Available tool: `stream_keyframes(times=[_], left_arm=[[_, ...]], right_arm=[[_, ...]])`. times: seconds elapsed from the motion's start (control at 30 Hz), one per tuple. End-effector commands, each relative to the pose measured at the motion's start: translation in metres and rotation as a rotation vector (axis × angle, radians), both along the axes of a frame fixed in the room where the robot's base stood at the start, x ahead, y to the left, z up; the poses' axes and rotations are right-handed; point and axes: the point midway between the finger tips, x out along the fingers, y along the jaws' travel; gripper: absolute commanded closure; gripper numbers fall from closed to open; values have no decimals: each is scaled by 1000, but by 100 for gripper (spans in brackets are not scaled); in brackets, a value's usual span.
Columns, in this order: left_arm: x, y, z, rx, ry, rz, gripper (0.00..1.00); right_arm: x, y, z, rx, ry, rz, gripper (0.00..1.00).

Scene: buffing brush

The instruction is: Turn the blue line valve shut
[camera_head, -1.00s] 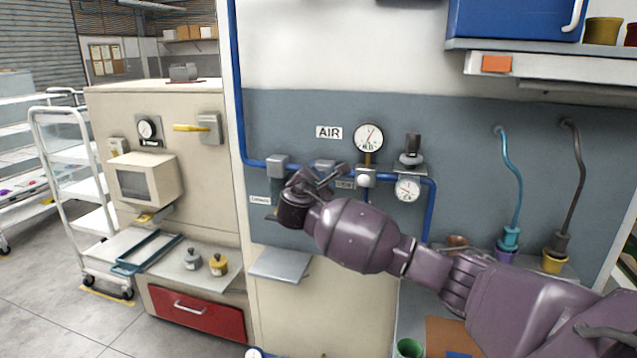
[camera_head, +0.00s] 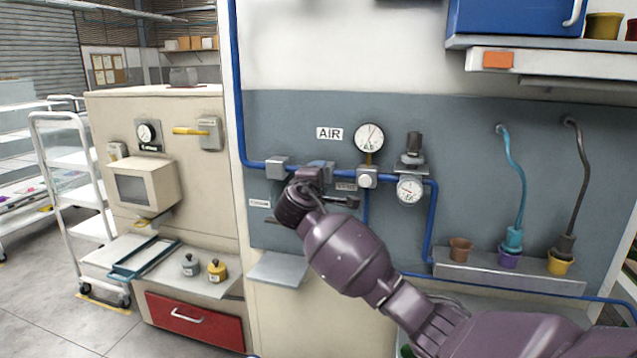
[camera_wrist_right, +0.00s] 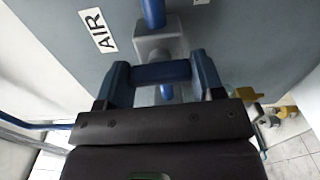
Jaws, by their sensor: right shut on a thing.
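The blue line (camera_head: 262,163) runs along the grey wall panel below the AIR sign. A grey valve body (camera_wrist_right: 158,47) sits on it, and the blue pipe shows above and below that body in the right wrist view. A blue valve handle (camera_wrist_right: 160,72) lies across the pipe in that view. My right gripper (camera_wrist_right: 160,78) is shut on this handle, with one finger at each end of the bar. In the head view my right gripper (camera_head: 325,188) is against the line and hides much of the valve. My left gripper is not in view.
A round gauge (camera_head: 368,138) and a regulator with a smaller gauge (camera_head: 410,190) stand close right of the gripper. A grey box (camera_head: 277,168) sits on the line to the left. A small grey shelf (camera_head: 278,269) juts out below. Potted hoses (camera_head: 511,240) stand at right.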

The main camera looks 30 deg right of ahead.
Motion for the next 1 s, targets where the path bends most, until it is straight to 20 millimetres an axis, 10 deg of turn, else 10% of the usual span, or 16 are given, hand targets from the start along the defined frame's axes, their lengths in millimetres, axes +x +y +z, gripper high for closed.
stream_keyframes(times=[0.67,0.7,0.8,1.0], left_arm=[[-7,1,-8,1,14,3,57],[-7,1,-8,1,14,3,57],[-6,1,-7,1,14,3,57],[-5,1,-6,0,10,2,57]], right_arm=[[0,1,-3,46,-46,2,62],[0,1,-3,46,-46,2,37],[0,1,-3,45,-47,1,21],[0,1,-1,44,-48,1,13]])
